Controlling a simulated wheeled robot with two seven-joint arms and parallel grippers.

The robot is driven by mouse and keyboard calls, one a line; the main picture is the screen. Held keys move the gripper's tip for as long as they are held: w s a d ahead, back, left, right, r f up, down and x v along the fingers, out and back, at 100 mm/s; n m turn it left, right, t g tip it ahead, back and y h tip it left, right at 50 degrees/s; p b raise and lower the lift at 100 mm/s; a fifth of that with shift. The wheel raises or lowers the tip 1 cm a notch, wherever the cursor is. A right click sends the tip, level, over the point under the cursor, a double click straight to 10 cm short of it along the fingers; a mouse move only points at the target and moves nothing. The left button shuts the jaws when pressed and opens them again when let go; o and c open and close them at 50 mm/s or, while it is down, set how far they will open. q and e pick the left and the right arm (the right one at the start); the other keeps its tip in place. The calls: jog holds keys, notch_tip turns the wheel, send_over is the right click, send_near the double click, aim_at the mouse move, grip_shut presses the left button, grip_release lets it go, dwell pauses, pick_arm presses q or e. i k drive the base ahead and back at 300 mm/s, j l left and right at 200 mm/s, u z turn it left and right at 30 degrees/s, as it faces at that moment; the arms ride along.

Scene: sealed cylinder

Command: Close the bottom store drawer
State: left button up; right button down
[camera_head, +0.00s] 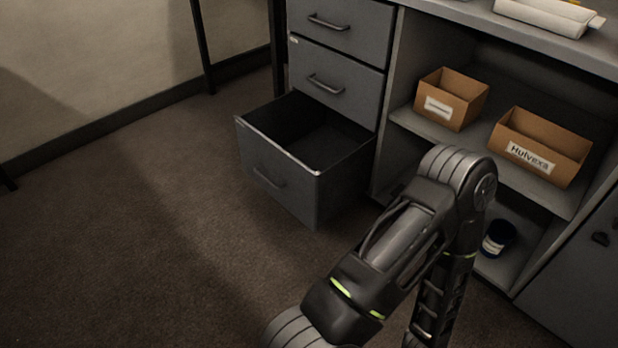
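The bottom store drawer (275,178) is pulled well out of the grey cabinet, and its inside looks empty. Its front panel, with a dark bar handle (269,179), faces the lower left. One of my arms rises from the bottom edge right of the drawer, bends at a joint, and goes back down out of the picture. It appears apart from the drawer in the picture, but its depth is hard to judge. Neither of my grippers is in view.
Two upper drawers (335,85) are shut. Open shelves to the right hold two cardboard boxes (452,99) (540,146), one labelled "Hulvexa", and a dark blue container (498,238) below. Carpet (150,230) in front and left of the drawer is clear. A dark table leg (202,45) stands behind.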

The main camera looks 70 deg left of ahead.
aim_at(283, 142)
jog(key=u, duration=2.6)
jog(key=i+l, duration=0.25)
jog(key=i, duration=0.2)
